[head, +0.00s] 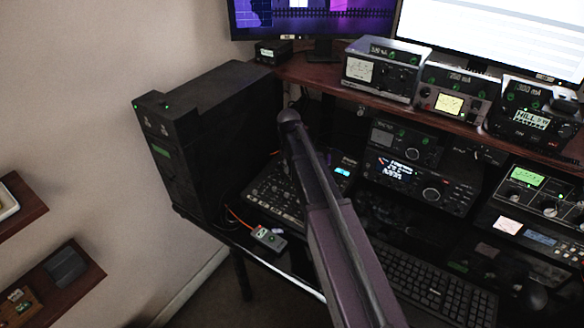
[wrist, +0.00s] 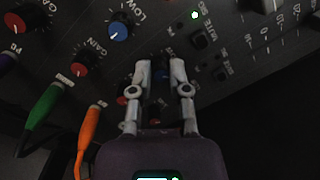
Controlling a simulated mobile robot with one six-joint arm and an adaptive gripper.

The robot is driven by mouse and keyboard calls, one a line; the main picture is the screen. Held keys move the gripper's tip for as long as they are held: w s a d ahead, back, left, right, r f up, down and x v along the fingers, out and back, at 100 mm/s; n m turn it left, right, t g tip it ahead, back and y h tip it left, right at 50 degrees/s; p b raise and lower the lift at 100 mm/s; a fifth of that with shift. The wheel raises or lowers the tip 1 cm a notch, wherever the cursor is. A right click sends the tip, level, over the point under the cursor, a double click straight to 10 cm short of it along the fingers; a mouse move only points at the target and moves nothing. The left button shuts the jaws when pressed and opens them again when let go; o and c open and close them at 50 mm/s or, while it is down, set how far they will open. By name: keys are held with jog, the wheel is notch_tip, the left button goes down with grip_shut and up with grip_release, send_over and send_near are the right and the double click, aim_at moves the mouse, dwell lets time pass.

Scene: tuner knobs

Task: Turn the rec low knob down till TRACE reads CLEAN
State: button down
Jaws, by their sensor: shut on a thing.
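In the wrist view my gripper (wrist: 161,62) is shut on a small dark blue knob (wrist: 160,73) on the mixer panel. The fingers cover most of this knob, and its pointer and label cannot be read. To its upper left is a brighter blue knob (wrist: 120,27) marked LOW, with a white pointer, in a neighbouring channel. In the head view the mixer (head: 268,196) sits on the lower desk, partly behind my arm. A small cyan display (head: 343,172) glows at its right end. My gripper is hidden there. I cannot read TRACE or CLEAN on any display.
A red GAIN knob (wrist: 85,63) and green and orange (wrist: 90,128) cable plugs are left of my gripper. A dark red knob (wrist: 125,92) is close to the left finger. In the head view a keyboard (head: 430,280) and radios (head: 420,182) stand to the right.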

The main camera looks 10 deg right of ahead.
jog(key=shift+s, duration=0.15)
dwell(0.3)
jog(key=c, duration=0.6)
grip_release()
